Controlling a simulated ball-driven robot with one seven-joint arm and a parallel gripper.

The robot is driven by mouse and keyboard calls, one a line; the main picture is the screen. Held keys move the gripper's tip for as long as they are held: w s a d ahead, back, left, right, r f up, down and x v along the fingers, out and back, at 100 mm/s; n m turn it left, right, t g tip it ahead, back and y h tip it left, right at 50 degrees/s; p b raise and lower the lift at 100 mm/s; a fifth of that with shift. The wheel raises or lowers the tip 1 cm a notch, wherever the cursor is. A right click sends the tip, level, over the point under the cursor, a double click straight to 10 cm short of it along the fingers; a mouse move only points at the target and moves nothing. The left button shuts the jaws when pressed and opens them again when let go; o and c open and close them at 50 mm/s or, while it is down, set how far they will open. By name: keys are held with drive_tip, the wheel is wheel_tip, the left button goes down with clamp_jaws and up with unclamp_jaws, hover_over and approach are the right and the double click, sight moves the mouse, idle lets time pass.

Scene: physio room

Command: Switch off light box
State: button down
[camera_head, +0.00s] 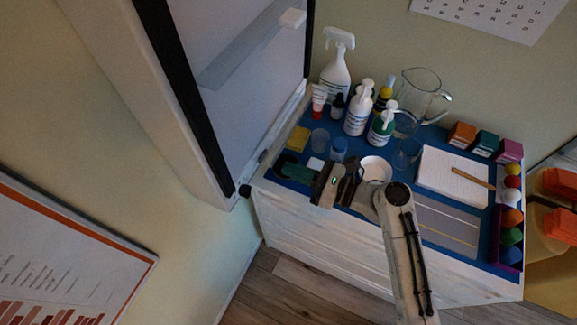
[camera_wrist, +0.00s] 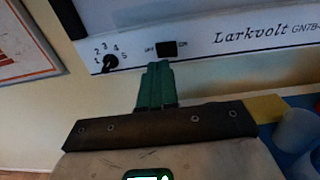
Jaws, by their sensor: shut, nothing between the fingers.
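The light box (camera_head: 235,75) is a large pale panel with black side edges on the wall at the upper left of the head view. Its screen looks dull grey. Its white lower strip (camera_wrist: 215,45) fills the top of the wrist view, with "Larkvolt" lettering, a black switch (camera_wrist: 167,49) between small OFF and ON labels, and a black knob (camera_wrist: 110,62) numbered 1 to 5. I cannot tell which way the switch is tipped. My gripper (camera_wrist: 157,70) is shut and empty, its green fingertips just below the switch in the picture; contact is unclear. It also shows in the head view (camera_head: 281,167).
A white cabinet (camera_head: 310,245) with a blue top stands below and right of the light box. Bottles (camera_head: 358,112), a glass jug (camera_head: 420,95), a white bowl (camera_head: 375,168) and a towel (camera_head: 452,175) crowd its top. Wood floor (camera_head: 285,290) shows in front.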

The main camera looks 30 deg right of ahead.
drive_tip(key=b+v, duration=0.1)
drive_tip(key=v, duration=0.8)
drive_tip(key=shift+f+b, duration=0.15)
drive_tip(key=shift+b, duration=0.15)
drive_tip(key=shift+a, duration=0.1)
